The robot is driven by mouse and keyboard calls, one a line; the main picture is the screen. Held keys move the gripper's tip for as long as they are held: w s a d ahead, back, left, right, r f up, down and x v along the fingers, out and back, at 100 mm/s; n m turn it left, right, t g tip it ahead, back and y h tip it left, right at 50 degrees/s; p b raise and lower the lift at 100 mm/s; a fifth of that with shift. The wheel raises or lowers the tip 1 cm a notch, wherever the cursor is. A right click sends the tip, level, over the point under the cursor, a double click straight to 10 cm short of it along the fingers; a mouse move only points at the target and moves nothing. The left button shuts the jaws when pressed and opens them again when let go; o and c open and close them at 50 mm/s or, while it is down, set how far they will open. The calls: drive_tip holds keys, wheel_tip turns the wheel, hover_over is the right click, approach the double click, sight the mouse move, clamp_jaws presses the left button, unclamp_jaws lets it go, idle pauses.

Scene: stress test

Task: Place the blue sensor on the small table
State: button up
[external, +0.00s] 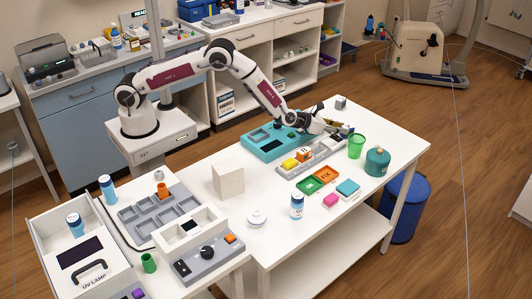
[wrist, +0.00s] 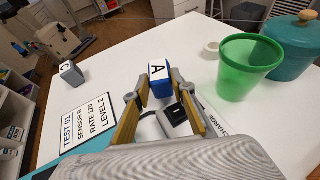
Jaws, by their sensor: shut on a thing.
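The blue sensor (wrist: 160,88) is a small blue block with a white top lettered A. In the wrist view it sits between the fingertips of my gripper (wrist: 160,82), which is shut on it. In the external view my gripper (external: 342,128) is over the far part of the white table (external: 390,135), and the sensor is too small to make out clearly. Whether the sensor touches the surface beneath cannot be told. Another white surface (external: 215,282) with trays stands at the front left; which one is the small table is unclear.
A green cup (wrist: 245,68) and teal pot (wrist: 292,50) stand right of my gripper. A grey block marked C (wrist: 71,73) and a test card (wrist: 85,125) naming sensor B lie left.

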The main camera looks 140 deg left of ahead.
drive_tip(key=shift+f, duration=0.3)
drive_tip(key=shift+f, duration=0.1)
drive_tip(key=o, duration=1.2)
drive_tip(key=shift+c, duration=0.2)
drive_tip(key=v, duration=1.2)
drive_tip(key=shift+s, duration=0.1)
idle(0.4)
